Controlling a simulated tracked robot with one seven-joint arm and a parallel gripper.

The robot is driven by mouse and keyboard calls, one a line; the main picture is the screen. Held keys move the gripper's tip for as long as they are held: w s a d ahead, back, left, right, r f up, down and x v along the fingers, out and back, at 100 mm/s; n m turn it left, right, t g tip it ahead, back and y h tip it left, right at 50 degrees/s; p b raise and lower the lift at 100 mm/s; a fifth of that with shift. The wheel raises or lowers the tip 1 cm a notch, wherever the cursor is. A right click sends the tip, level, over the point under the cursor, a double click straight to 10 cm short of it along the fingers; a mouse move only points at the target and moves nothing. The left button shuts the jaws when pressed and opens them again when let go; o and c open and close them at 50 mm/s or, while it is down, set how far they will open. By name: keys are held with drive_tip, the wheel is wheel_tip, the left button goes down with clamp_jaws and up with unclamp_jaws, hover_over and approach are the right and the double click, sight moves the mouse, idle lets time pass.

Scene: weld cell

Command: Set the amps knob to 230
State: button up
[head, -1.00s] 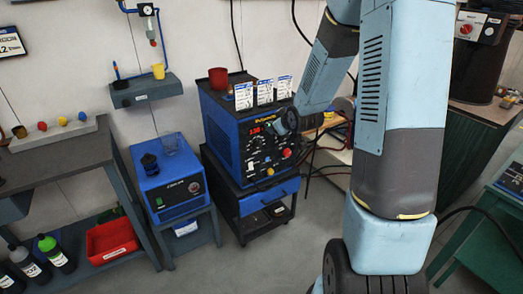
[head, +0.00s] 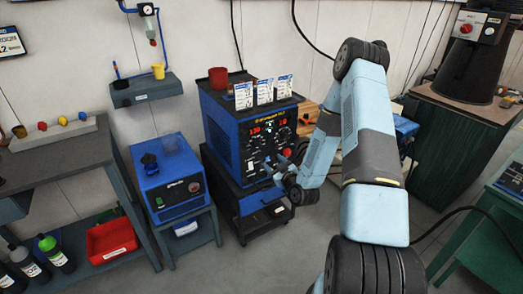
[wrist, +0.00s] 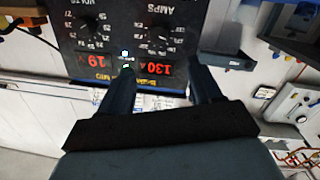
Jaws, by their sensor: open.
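The blue welder (head: 222,135) has a black front panel with two red displays and two dials. The wrist view shows the panel upside down. The amps knob (wrist: 156,40) is a dark knob inside a ring of numbers marked AMPS. Its display (wrist: 154,70) reads 130 A. The volts knob (wrist: 89,24) is beside it, with a display reading 19. My gripper (wrist: 163,76) is open and empty, its fingers pointing toward the panel and apart from the knob. In the head view my gripper (head: 274,168) is in front of the panel's lower part.
A red button (head: 287,153) is on the panel's right side. Labelled cards (head: 264,91) and a red cup (head: 218,78) stand on the welder. A smaller blue unit (head: 172,185) stands to the left. Clear floor lies in front.

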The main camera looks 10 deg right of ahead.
sight(259, 148)
drive_tip(key=shift+m+t, duration=0.3)
drive_tip(key=shift+t, duration=0.1)
drive_tip(key=x, duration=0.8)
drive_tip(key=f+x, duration=0.1)
drive_tip(key=x, duration=0.4)
drive_tip(key=shift+w+d+f, duration=0.1)
drive_tip(key=c, duration=1)
drive_tip(key=shift+d, duration=0.15)
drive_tip(key=shift+c, duration=0.2)
